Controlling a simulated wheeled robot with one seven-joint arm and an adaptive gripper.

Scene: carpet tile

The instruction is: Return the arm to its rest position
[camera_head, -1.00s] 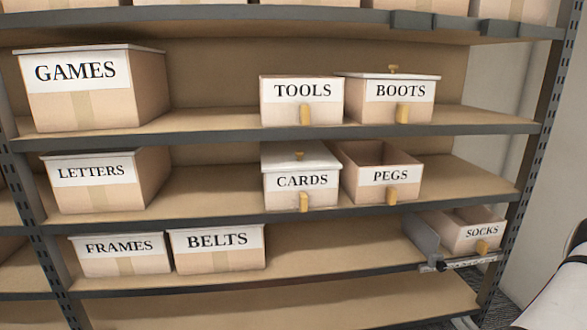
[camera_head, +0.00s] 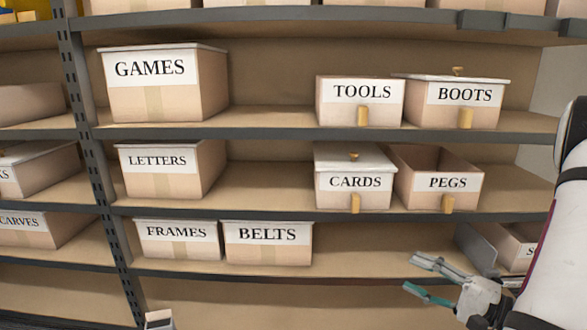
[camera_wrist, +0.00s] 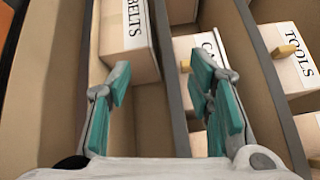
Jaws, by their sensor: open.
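My gripper (camera_head: 428,279) is at the lower right of the head view, in front of the lower shelf, between the BELTS box (camera_head: 268,243) and the SOCKS box (camera_head: 520,243). Its teal fingers are spread apart with nothing between them. In the wrist view the open gripper (camera_wrist: 155,85) faces the shelves sideways, with the BELTS box (camera_wrist: 130,40) beyond its left finger. My white arm comes in from the right edge and covers part of the SOCKS box.
The shelf unit holds the GAMES box (camera_head: 165,85), TOOLS box (camera_head: 360,100), open PEGS box (camera_head: 440,180) and several others. A grey divider (camera_head: 476,248) stands beside SOCKS. The lower shelf (camera_head: 360,250) is bare right of BELTS.

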